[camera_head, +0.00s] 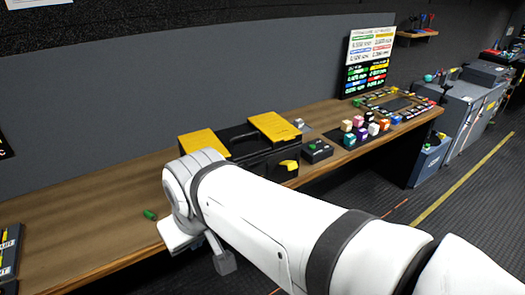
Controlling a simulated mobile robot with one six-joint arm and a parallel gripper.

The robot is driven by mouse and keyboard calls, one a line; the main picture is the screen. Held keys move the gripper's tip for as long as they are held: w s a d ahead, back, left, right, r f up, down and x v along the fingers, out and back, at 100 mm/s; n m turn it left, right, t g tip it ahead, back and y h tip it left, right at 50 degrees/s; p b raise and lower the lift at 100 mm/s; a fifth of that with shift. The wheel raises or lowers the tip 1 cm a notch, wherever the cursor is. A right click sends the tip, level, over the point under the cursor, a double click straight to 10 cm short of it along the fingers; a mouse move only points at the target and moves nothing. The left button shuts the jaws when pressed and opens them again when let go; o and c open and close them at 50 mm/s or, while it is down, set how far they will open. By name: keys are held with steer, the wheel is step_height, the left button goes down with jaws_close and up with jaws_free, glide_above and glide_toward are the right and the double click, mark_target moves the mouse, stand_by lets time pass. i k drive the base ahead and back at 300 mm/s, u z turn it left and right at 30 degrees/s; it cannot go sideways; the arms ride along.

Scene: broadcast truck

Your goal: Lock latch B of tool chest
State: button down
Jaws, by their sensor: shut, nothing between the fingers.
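The tool chest (243,134) is a black case with yellow panels on top at its left and right. It stands against the wall on the long wooden counter. A yellow latch (289,165) shows on the right part of its front; its letter cannot be read, nor whether it is locked. My white arm reaches in from the lower right and hides the chest's lower left front, including any latch there. The arm's far end is left of and in front of the chest. A small grey part hangs below it, but no gripper fingers can be made out.
Several coloured cubes (364,130) and a switch panel (395,103) lie farther right. A small green cylinder (150,215) lies on the bare left counter (90,205). A dark panel (10,252) is at lower left.

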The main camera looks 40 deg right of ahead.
mark_target(292, 165)
steer(key=u, duration=0.1)
steer(key=k, duration=0.5)
steer(key=z, duration=0.95)
steer(key=i, duration=0.25)
steer(key=z, duration=0.4)
